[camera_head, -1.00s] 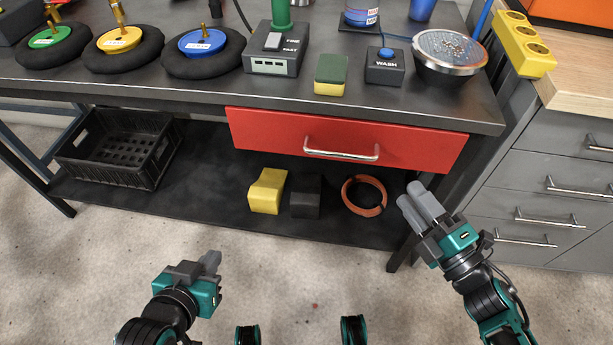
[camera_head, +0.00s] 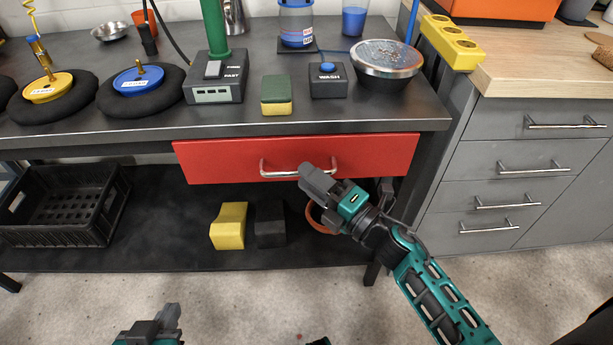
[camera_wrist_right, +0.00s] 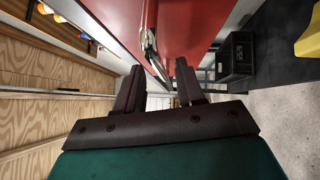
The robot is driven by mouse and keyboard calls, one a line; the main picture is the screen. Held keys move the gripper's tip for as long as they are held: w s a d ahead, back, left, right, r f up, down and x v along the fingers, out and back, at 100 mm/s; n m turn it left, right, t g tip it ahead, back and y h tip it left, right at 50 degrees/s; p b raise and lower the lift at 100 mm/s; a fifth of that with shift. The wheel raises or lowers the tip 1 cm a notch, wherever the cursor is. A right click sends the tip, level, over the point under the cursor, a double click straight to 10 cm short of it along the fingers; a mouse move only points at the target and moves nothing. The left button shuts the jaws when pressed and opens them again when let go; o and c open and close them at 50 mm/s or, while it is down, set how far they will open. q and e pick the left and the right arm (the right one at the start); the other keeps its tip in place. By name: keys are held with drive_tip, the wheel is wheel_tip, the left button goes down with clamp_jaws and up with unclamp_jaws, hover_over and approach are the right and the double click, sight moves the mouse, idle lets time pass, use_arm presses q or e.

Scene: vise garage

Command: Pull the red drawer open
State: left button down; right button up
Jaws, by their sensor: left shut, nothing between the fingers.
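The red drawer (camera_head: 225,162) sits under the dark workbench top, its front looking flush and closed. Its silver bar handle (camera_head: 275,172) runs across the middle of the front. My left gripper (camera_head: 168,316) is shut and empty, low at the bottom edge, far from the drawer.
A yellow block (camera_head: 228,226), a dark block (camera_head: 269,225) and an orange ring (camera_head: 318,222) lie on the lower shelf, the ring partly behind my right arm. A black crate (camera_head: 62,210) stands at the left. A grey cabinet (camera_head: 500,150) stands right of the bench.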

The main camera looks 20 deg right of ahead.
drive_tip(key=shift+w+a+r, duration=0.1)
drive_tip(key=shift+w+a, duration=0.25)
drive_tip(key=shift+w, duration=0.25)
drive_tip(key=shift+c, duration=0.5)
clamp_jaws()
